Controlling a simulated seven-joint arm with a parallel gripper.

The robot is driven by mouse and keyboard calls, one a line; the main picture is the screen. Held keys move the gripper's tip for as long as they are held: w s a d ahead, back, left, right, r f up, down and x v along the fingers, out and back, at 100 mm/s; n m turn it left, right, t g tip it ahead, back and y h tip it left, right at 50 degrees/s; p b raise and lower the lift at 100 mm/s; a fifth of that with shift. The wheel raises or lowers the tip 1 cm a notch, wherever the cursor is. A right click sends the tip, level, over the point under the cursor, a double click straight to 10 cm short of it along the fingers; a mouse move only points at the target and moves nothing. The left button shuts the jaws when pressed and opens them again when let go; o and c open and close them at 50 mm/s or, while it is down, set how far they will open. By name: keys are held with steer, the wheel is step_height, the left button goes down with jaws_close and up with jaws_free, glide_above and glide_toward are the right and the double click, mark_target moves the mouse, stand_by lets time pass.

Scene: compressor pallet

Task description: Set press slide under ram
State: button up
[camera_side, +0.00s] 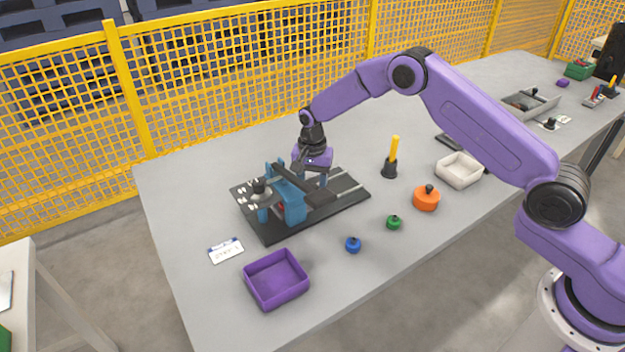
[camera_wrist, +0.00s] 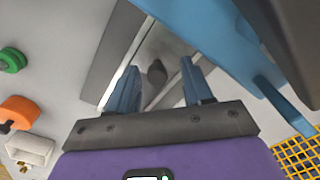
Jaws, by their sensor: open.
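The press has a blue frame (camera_side: 290,194) on a dark base plate (camera_side: 350,194) with pale rails. In the wrist view, part of its blue frame (camera_wrist: 205,35) fills the upper right. A grey slide (camera_wrist: 172,42) with a dark knob (camera_wrist: 157,74) lies between the rails. My gripper (camera_wrist: 161,68) is open, with one blue finger on each side of the knob; contact cannot be told. In the side view my gripper (camera_side: 318,180) is low over the base plate, just behind the blue frame. The slide is mostly hidden there, and the ram's underside cannot be seen.
A purple tray (camera_side: 276,279) and a white label (camera_side: 226,250) lie in front. Blue (camera_side: 353,244), green (camera_side: 393,222) and orange (camera_side: 426,199) knobbed pieces, a yellow-handled tool (camera_side: 393,155) and a white bin (camera_side: 459,170) stand right. A yellow fence (camera_side: 230,80) runs behind.

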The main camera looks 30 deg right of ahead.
step_height(320, 180, up, 17)
steer(key=shift+r, duration=0.2)
stand_by(0.4)
stand_by(0.3)
steer(key=s+a+r+n, duration=0.1)
steer(key=s+r+n, duration=0.2)
steer(key=s+n, duration=0.55)
steer(key=s+a+r+n, duration=0.1)
steer(key=s+r+n, duration=0.15)
steer(key=s, duration=1.05)
steer(key=s+d+f+n, duration=0.1)
steer(key=s+d+n, duration=0.4)
steer(key=s, duration=0.6)
steer(key=s+d+f+n, duration=0.1)
steer(key=s+d+n, duration=0.4)
steer(key=s, duration=0.6)
steer(key=shift+d+f+n, duration=0.3)
steer(key=shift+d+f, duration=0.05)
steer(key=shift+d, duration=0.05)
